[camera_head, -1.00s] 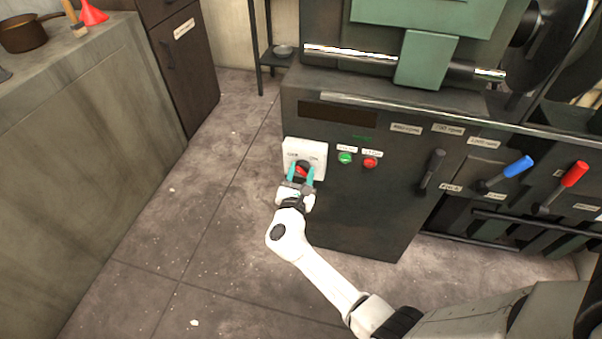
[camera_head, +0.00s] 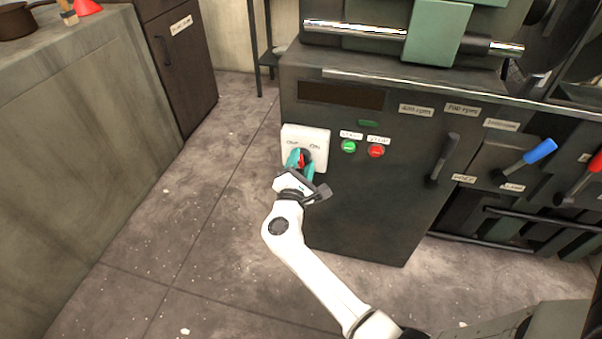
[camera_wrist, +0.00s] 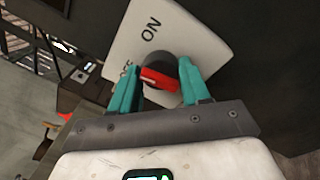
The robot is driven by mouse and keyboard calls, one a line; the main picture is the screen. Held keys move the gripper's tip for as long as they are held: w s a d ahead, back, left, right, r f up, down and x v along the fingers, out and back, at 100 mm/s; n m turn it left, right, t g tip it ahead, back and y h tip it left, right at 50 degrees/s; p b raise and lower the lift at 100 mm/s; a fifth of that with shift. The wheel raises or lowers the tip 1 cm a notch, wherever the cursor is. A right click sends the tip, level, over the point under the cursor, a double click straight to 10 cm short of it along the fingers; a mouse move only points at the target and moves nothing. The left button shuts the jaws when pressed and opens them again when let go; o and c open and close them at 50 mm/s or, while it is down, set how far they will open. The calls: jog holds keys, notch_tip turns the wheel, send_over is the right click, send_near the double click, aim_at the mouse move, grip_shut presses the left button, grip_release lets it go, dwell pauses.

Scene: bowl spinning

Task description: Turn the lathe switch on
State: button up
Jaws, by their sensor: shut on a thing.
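The lathe switch is a white plate (camera_head: 318,139) marked OFF on the left and ON on the right, on the machine's dark front panel. Its dark round knob with a red grip (camera_wrist: 160,79) sits between my gripper's teal fingers. My gripper (camera_head: 302,160) is shut on the red grip, which shows only partly in the head view. The gripper is rolled, and the plate looks strongly tilted in the wrist view (camera_wrist: 192,35). A small green indicator (camera_head: 367,123) shows on the panel to the right of the plate. I cannot tell which label the knob points to.
A green button (camera_head: 348,146) and a red button (camera_head: 376,151) are close to the right of the switch. Farther right stick out a black lever (camera_head: 442,158), a blue-handled lever (camera_head: 540,151) and a red-handled lever. A counter (camera_head: 90,100) stands left. Floor between is clear.

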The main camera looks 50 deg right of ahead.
jog(key=m+b, duration=0.3)
jog(key=f+m+b, duration=0.1)
jog(key=m+b, duration=0.1)
jog(key=b, duration=0.2)
jog(key=shift+m+h, duration=0.3)
jog(key=shift+m, duration=0.1)
jog(key=m+g+b, duration=0.1)
jog(key=m+b, duration=0.4)
jog(key=shift+r, duration=0.1)
jog(key=shift+m+b, duration=0.35)
jog(key=shift+m, duration=0.15)
jog(key=o, duration=1)
jog(key=shift+r, duration=0.15)
jog(key=shift+a, duration=0.1)
jog(key=shift+a+r, duration=0.1)
jog(key=shift+a, duration=0.2)
jog(key=p+v, duration=0.1)
jog(key=v, duration=0.4)
jog(key=p+v, duration=0.2)
jog(key=v, duration=0.3)
jog(key=shift+s+f, duration=0.1)
jog(key=shift+f, duration=0.15)
jog(key=shift+d, duration=0.1)
